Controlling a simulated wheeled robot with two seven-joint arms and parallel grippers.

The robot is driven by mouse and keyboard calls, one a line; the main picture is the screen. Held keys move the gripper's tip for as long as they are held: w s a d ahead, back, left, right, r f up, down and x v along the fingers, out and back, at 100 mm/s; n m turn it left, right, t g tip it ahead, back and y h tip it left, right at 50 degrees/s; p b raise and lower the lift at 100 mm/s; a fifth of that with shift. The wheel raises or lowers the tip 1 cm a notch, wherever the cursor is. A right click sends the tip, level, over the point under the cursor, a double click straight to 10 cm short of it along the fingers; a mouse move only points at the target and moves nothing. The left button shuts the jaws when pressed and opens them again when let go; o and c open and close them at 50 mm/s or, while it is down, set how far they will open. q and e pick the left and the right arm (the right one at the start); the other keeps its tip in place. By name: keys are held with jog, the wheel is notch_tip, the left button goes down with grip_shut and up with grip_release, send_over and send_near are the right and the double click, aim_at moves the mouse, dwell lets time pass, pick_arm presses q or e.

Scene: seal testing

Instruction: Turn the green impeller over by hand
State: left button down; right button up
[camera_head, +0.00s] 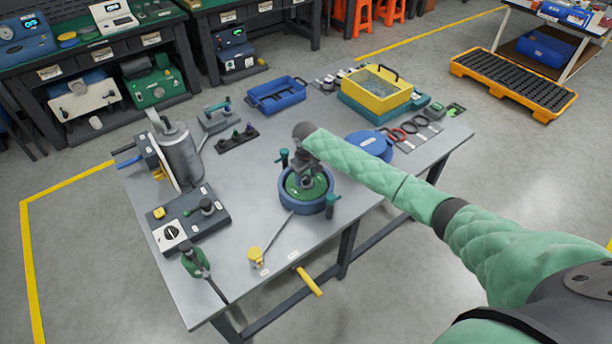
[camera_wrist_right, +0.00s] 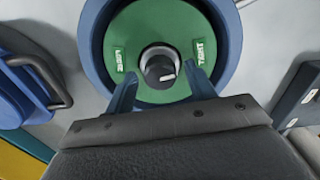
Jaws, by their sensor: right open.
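The green impeller (camera_head: 319,188) is a round disc seated inside a blue ring-shaped housing (camera_head: 303,208) near the front right of the grey table. In the right wrist view the green impeller (camera_wrist_right: 150,25) has two raised, lettered tabs and a dark, light-ringed hub (camera_wrist_right: 161,67) at its centre. My right gripper (camera_head: 304,178) is directly above the disc, pointing down. In the right wrist view its two blue fingers (camera_wrist_right: 163,88) are spread, one on each side of the hub, with nothing between them gripped. Whether the fingertips touch the disc is unclear. My left gripper is out of view.
Teal clamps (camera_head: 332,200) stand by the housing's rim. A yellow-ended rod (camera_head: 256,255) lies in front. A round blue lid (camera_head: 370,146) is behind my right arm. A silver canister (camera_head: 182,155) and control box (camera_head: 190,218) stand left. Bare tabletop lies between.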

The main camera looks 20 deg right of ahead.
jog(key=n, duration=0.7)
jog(key=c, duration=0.9)
jog(key=shift+a+m, duration=0.1)
jog(key=shift+m, duration=1.7)
jog(key=m, duration=1.2)
